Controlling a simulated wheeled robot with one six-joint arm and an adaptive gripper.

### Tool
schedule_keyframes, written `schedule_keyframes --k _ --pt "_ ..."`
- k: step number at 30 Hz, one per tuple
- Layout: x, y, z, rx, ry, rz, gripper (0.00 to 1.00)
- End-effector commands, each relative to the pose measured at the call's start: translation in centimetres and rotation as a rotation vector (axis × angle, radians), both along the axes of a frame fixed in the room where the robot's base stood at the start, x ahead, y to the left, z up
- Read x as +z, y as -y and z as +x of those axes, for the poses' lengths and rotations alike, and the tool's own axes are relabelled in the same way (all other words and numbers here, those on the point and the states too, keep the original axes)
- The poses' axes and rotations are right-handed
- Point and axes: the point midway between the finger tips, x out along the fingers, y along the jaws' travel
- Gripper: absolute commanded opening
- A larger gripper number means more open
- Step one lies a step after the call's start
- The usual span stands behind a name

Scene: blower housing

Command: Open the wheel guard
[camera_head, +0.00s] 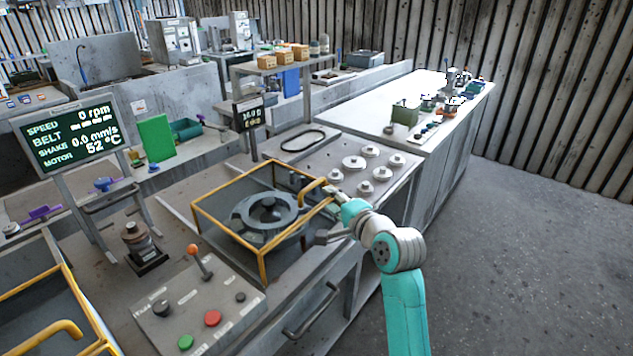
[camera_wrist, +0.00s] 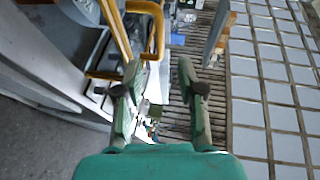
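The wheel guard (camera_head: 265,258) is a yellow-framed cage around a dark grey blower wheel (camera_head: 268,213) on the bench. The guard looks closed. Its yellow loop handle (camera_head: 312,187) sits at its right side. The handle also shows in the wrist view (camera_wrist: 159,35), just beyond the fingertips and closer to the left finger. My gripper (camera_head: 333,193) is beside the handle in the head view. In the wrist view my gripper (camera_wrist: 158,66) is open, with a clear gap between its fingers. I cannot tell whether a finger touches the handle.
A control box (camera_head: 200,308) with buttons and an orange-knobbed lever stands in front of the guard. A plate (camera_head: 345,150) with several round metal knobs lies behind it. Another yellow-framed guard (camera_head: 75,290) is at the lower left. Open floor (camera_head: 530,240) lies to the right.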

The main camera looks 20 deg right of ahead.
Motion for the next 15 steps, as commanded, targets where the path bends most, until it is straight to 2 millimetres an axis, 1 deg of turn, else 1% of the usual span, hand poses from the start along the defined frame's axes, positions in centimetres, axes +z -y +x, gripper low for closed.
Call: schedule_keyframes --k 5,15 --pt "-0.3 -0.4 1.5 0.002 -0.002 0.002 0.39" --pt "-1.3 -1.7 7.1 0.001 -0.001 0.0 0.39"
